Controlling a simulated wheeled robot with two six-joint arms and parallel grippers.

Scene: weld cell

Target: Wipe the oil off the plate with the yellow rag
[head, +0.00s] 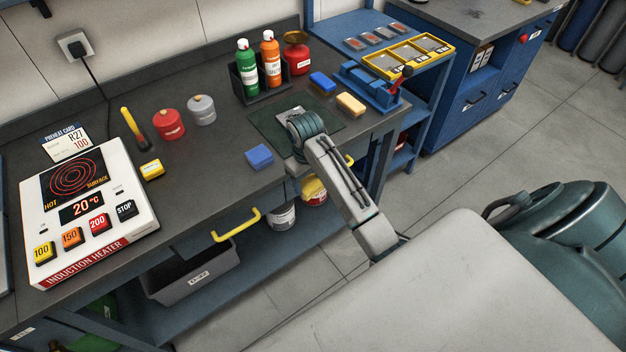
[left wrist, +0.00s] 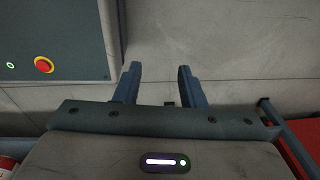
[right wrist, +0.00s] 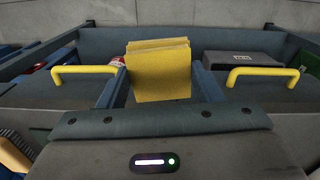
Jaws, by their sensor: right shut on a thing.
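My right gripper (right wrist: 158,82) is shut on the yellow rag (right wrist: 158,70), which shows between its fingers in the right wrist view. In the head view my right wrist and gripper (head: 296,166) are at the bench's front edge; the fingertips and rag are hidden there. My left gripper (left wrist: 158,75) is open and empty over the grey floor, and does not show in the head view.
A bottle caddy (head: 247,91) and a blue vise (head: 368,86) stand behind. The induction heater (head: 120,220) is at left. Yellow drawer handles (head: 236,226) stick out in front.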

